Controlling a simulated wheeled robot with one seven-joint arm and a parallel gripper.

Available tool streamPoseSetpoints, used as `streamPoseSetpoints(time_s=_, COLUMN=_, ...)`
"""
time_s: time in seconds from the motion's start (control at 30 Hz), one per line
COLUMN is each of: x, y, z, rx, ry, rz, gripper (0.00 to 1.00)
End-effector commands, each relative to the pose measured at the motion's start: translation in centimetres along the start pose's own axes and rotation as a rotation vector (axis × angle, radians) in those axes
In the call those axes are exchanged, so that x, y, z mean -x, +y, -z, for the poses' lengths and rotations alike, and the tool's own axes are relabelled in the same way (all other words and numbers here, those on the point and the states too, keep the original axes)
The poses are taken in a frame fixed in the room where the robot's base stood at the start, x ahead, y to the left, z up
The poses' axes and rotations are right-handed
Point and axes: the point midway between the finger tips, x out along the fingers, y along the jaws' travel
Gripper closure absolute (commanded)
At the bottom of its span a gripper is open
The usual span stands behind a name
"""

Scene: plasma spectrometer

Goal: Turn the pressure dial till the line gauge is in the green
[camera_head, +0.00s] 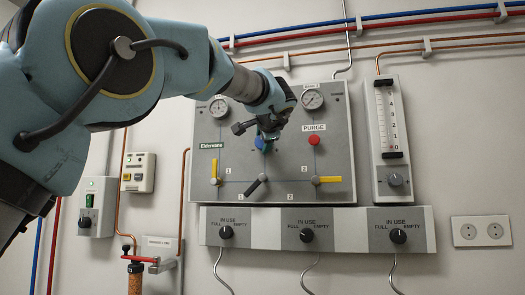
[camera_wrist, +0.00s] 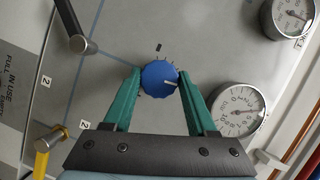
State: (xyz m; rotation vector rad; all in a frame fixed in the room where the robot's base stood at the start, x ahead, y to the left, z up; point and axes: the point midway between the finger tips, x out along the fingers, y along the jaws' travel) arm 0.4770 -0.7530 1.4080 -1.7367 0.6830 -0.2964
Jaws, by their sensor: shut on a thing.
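The pressure dial is a round blue ribbed knob with a white pointer line; in the wrist view the dial (camera_wrist: 160,83) sits between my green fingertips. In the head view the dial (camera_head: 260,143) shows partly beside my gripper (camera_head: 267,135). My gripper (camera_wrist: 159,88) is shut on the dial at the panel's middle. A larger round gauge, likely the line gauge (camera_wrist: 237,110), shows beside the right finger in the wrist view. Its needle and any green band are too small to read. In the head view my arm hides it.
The grey panel (camera_head: 340,140) carries small gauges at upper left (camera_head: 218,108) and upper right (camera_head: 312,100). A red PURGE button (camera_head: 314,140) is close to the right of my gripper. Yellow valve levers (camera_head: 214,166) (camera_head: 328,179) and a black lever (camera_head: 256,185) are below.

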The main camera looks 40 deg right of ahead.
Motion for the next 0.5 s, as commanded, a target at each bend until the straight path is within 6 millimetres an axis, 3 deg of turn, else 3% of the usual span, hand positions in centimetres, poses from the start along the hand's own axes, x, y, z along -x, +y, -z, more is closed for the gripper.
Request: streamPoseSetpoints(time_s=0.5, x=-0.09, y=0.51, z=-0.03, rx=-0.311, ry=-0.012, rz=0.128, gripper=0.98)
